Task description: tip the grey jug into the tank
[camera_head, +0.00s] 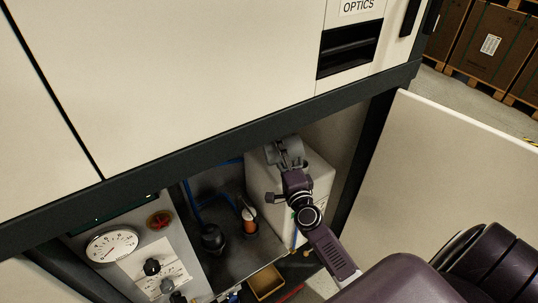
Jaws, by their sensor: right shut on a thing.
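My right arm comes in from the lower right and reaches into the open lower bay of the machine. My right gripper (287,170) is above the top of a pale box-shaped tank (321,172) and is shut on the grey jug (285,148). The jug appears tilted over the tank's top. The gripper and wrist hide part of the jug and of the tank's front. The tank's opening and any liquid cannot be made out. My left gripper is not in view.
A gauge (111,246) and a control panel with black knobs (152,267) stand at the left of the bay. A dark pump-like part (212,238) with blue hoses and an orange-and-white cylinder (249,220) are beside the tank. An open door (455,185) bounds the right.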

